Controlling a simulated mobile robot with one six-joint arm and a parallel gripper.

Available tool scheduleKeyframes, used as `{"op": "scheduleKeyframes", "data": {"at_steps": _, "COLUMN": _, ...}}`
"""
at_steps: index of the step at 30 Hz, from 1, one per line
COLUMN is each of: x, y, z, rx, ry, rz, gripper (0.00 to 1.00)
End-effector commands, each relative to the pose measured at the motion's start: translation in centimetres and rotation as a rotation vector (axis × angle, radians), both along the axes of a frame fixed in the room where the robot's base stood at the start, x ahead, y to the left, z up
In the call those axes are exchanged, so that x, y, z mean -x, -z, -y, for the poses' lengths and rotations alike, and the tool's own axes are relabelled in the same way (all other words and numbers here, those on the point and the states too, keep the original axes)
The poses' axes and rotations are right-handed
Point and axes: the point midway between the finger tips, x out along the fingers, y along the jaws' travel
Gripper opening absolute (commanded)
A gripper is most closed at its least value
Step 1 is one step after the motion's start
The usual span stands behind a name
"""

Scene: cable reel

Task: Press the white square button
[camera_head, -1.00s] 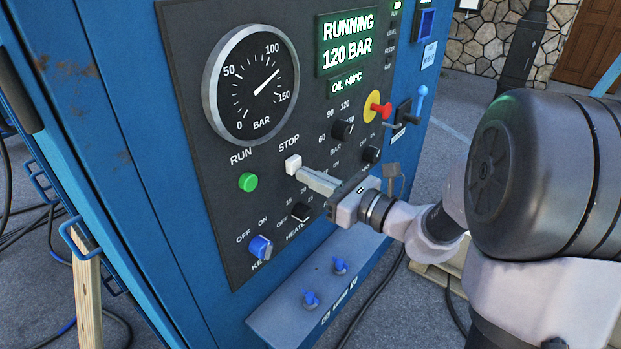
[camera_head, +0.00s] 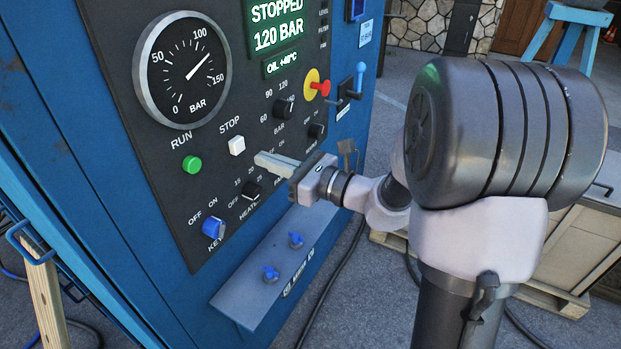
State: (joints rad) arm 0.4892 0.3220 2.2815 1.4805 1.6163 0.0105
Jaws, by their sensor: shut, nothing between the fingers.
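The white square button (camera_head: 237,145) sits under the word STOP on the dark control panel (camera_head: 160,160) of a blue cabinet. It is fully visible. My gripper (camera_head: 258,158) is shut and empty. Its fingertips are to the right of and slightly below the white button in the picture, apart from it, with a small gap. The display (camera_head: 277,25) above reads STOPPED and 120 BAR.
A green RUN button (camera_head: 192,165) is left of the white one. A blue key switch (camera_head: 213,229), black knobs (camera_head: 284,107), a red knob on yellow (camera_head: 319,86) and a blue-tipped lever (camera_head: 360,72) surround it.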

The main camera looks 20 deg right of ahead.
Motion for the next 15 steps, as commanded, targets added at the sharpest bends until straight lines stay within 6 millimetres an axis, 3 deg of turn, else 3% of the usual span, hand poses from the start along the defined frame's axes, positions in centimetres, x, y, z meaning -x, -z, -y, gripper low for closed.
{"op": "scheduleKeyframes", "data": {"at_steps": 9, "x": 5.9, "y": -0.1, "z": 4.4, "rx": -0.001, "ry": 0.007, "rz": -0.005, "gripper": 0.0}}
{"op": "scheduleKeyframes", "data": {"at_steps": 15, "x": 7.4, "y": 0.1, "z": 5.4, "rx": 0.0, "ry": 0.003, "rz": -0.005, "gripper": 0.0}}
